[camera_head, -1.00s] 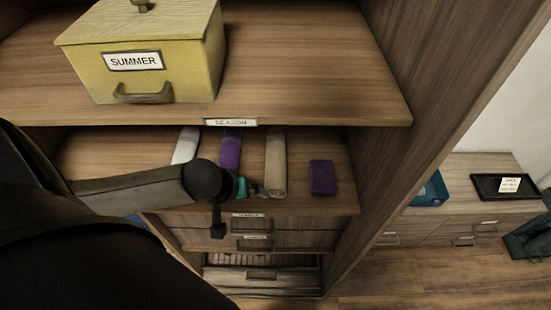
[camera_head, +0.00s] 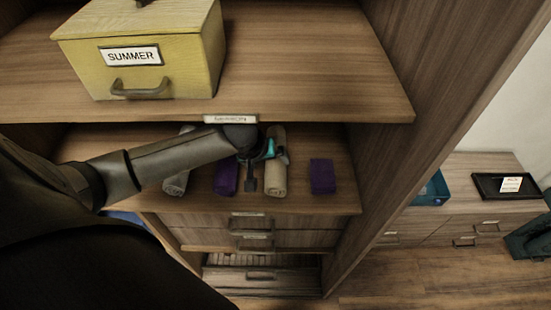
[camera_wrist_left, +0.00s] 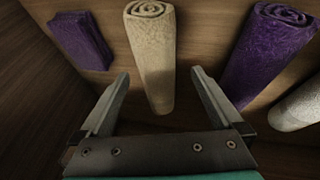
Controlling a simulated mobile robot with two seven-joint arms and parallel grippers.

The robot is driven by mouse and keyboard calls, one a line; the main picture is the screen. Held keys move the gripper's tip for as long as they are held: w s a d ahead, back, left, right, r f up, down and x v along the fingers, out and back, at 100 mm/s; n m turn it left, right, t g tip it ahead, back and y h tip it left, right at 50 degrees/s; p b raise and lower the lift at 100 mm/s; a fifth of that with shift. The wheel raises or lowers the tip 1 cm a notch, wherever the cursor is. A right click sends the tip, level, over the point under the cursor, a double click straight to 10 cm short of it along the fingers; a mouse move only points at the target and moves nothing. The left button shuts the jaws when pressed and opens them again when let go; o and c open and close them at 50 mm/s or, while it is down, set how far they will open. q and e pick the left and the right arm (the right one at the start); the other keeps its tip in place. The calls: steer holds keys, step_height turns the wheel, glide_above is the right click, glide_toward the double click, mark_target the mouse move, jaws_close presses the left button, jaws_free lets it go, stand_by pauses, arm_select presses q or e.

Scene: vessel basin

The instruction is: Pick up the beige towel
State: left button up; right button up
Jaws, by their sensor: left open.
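The beige towel (camera_head: 276,172) is rolled up and lies on the lower shelf, its rolled end toward the front edge. It also shows in the left wrist view (camera_wrist_left: 155,65), beyond and between the finger lines. My left gripper (camera_head: 262,150) is at the towel, partly covering its left side in the head view. In the wrist view the gripper (camera_wrist_left: 160,95) is open, one finger on each side of the towel's near part. Whether the fingers touch the towel cannot be told. My right gripper is not in view.
A purple rolled towel (camera_head: 226,178) and a grey-white one (camera_head: 176,183) lie left of the beige towel. A folded purple cloth (camera_head: 322,177) lies to its right. The upper shelf (camera_head: 300,80) with the yellow SUMMER box (camera_head: 150,60) overhangs the lower shelf.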

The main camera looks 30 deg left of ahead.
mark_target(272, 162)
arm_select(q)
steer(key=shift+w, duration=0.35)
steer(key=shift+b+x, duration=0.75)
steer(key=shift+x, duration=1.8)
steer(key=shift+c, duration=0.2)
steer(key=shift+w+r, duration=0.1)
steer(key=c, duration=1.2)
